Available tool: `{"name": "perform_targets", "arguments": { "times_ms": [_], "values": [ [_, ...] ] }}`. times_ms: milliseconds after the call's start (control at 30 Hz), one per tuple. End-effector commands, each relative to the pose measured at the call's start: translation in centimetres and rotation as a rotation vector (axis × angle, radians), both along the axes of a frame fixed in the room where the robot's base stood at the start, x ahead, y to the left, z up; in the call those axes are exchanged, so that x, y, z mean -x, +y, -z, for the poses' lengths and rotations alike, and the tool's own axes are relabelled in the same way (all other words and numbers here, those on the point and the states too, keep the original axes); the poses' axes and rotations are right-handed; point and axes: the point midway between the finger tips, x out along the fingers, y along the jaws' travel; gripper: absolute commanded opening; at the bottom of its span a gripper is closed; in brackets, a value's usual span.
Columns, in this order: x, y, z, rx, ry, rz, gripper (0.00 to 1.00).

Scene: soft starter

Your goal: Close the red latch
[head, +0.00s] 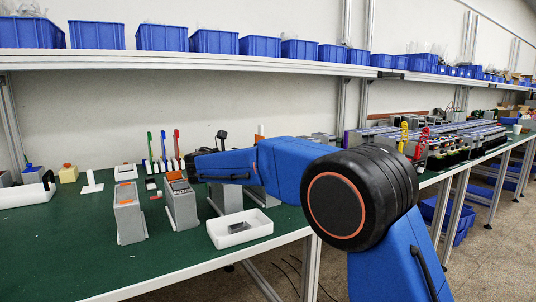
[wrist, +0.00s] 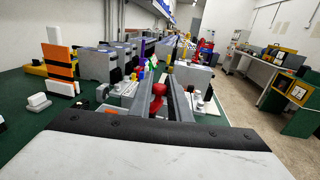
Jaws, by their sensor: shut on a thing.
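My gripper (head: 190,165) is at the end of my blue arm, beside the top of a grey soft starter unit (head: 181,207) with a dark and orange top on the green table. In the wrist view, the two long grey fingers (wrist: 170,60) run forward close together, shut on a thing. A red piece (wrist: 157,93) shows between the fingers; it looks like the red latch, though its mount and exact position are hidden. Whether the fingertips touch it cannot be told clearly.
A second grey unit (head: 129,220) stands just left. A white tray (head: 240,228) with a dark part lies in front right. Green, blue and red upright pens (head: 163,145) stand behind. A shelf (head: 180,60) with blue bins hangs above. The front left of the table (head: 60,250) is clear.

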Motion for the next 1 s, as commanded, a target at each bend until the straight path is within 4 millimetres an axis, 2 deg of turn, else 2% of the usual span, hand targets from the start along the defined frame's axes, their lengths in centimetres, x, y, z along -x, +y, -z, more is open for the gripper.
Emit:
{"name": "perform_targets", "arguments": {
  "times_ms": [300,800,833,867,900,1000],
  "values": [
    [0.20,0.03,-0.03,0.000,-0.001,0.102,0.00],
    [0.25,-0.01,-0.17,0.000,-0.004,0.116,0.00],
    [0.25,0.00,-0.17,0.000,-0.004,0.116,0.22],
    [0.25,-0.01,-0.16,0.000,-0.004,0.116,0.29],
    [0.25,-0.01,-0.15,0.000,-0.004,0.116,0.33],
    [0.26,-0.03,-0.12,0.000,-0.002,0.117,0.33]
  ]
}}
